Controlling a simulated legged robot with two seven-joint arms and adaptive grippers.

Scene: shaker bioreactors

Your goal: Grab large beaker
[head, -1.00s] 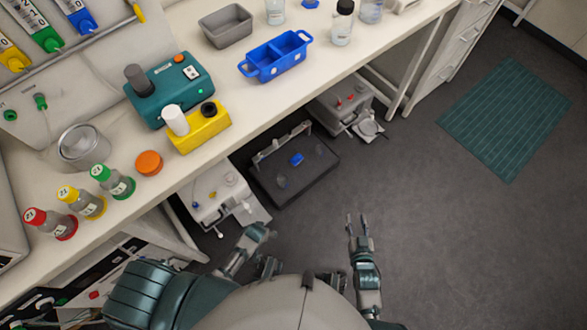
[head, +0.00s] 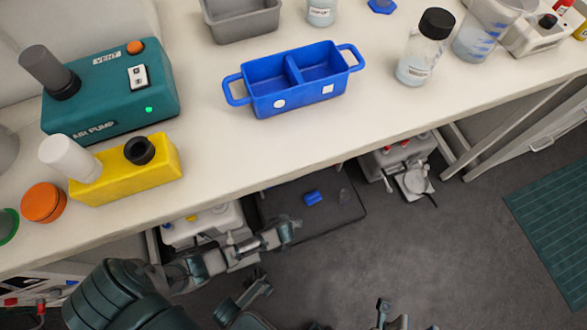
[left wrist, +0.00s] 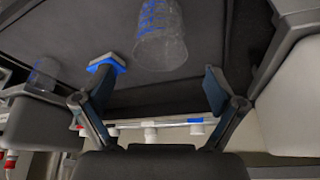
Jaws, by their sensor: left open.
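A clear beaker (left wrist: 160,38) with blue markings stands on a dark platform (left wrist: 185,88) in the left wrist view, beyond my fingertips. My left gripper (left wrist: 158,85) is open and empty, its fingers spread wide and apart from the beaker. In the head view my left gripper (head: 288,232) is below the bench edge, by the dark platform. Another clear beaker (head: 480,35) with blue marks stands on the bench at top right; I cannot tell which is larger. My right gripper (head: 386,305) shows only partly at the bottom of the head view; its opening is unclear.
A blue block (left wrist: 107,63) is beside the left finger. A second clear vessel (left wrist: 44,74) is at left. The bench (head: 300,145) overhangs the platform. It holds a blue two-part tray (head: 295,80), an air pump (head: 110,95) and a bottle (head: 420,50).

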